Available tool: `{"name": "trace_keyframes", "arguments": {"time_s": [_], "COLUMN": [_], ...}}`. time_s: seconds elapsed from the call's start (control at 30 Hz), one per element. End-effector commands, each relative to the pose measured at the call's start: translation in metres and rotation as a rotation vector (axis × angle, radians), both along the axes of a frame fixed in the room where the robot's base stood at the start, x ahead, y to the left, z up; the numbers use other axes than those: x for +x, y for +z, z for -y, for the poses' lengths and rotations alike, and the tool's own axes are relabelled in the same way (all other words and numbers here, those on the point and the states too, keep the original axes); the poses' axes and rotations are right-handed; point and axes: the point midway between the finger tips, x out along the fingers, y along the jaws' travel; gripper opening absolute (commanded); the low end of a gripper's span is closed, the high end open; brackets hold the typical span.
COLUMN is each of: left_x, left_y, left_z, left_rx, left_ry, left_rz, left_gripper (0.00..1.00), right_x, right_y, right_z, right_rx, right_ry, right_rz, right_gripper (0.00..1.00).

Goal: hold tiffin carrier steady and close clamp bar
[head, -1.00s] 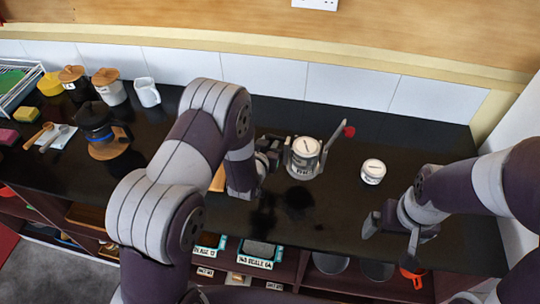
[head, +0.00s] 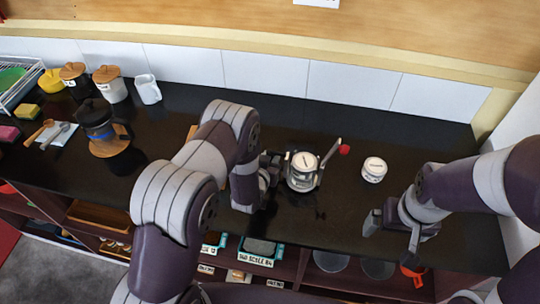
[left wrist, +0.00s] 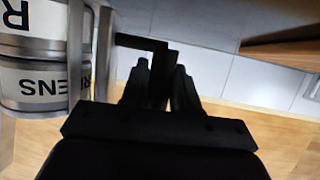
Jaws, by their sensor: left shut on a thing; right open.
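The tiffin carrier (head: 303,174) is a metal stack with pale labelled tiers in a metal frame. It looks upright and on or just over the dark counter. Its clamp bar (head: 332,160) slants up to the right, away from the lid, with a red knob (head: 345,149) at its end. My left gripper (head: 274,172) is shut at the carrier's left side; the exact grip is partly hidden. In the left wrist view the carrier (left wrist: 35,80) fills the left edge, beside the dark fingers (left wrist: 162,85). My right gripper (head: 393,228) is open and empty, low at right.
A small white labelled jar (head: 374,169) stands right of the carrier. A coffee pot (head: 97,120), canisters (head: 110,83), a white jug (head: 147,90) and a dish rack (head: 15,82) stand at left. The counter (head: 255,110) behind the carrier is clear. Shelves lie below the front edge.

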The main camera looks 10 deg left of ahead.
Motion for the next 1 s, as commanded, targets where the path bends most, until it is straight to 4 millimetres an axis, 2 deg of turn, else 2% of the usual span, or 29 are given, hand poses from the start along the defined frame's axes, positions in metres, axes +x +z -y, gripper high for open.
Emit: {"name": "trace_keyframes", "arguments": {"time_s": [0.87, 0.9, 0.97, 1.0], "left_x": [0.0009, -0.0002, -0.0002, -0.0002], "left_y": [-0.0073, -0.0092, -0.0092, -0.0091], "left_z": [0.0002, 0.0000, 0.0000, 0.0000], "left_rx": [-0.002, 0.000, 0.000, 0.000], "left_ry": [0.001, 0.000, 0.000, 0.000], "left_rz": [0.005, 0.000, 0.000, 0.000], "left_gripper": [0.00, 0.26, 0.07, 0.00], "right_x": [0.0000, 0.0000, 0.0000, 0.0000], "right_y": [0.0003, 0.0000, 0.0000, 0.0000], "right_z": [0.0000, 0.0000, 0.0000, 0.0000], "right_rx": [0.000, 0.000, 0.000, 0.000], "right_ry": [0.000, 0.000, 0.000, 0.000], "right_rz": [0.000, 0.000, 0.000, 0.000], "right_gripper": [1.00, 1.00, 1.00, 1.00]}}
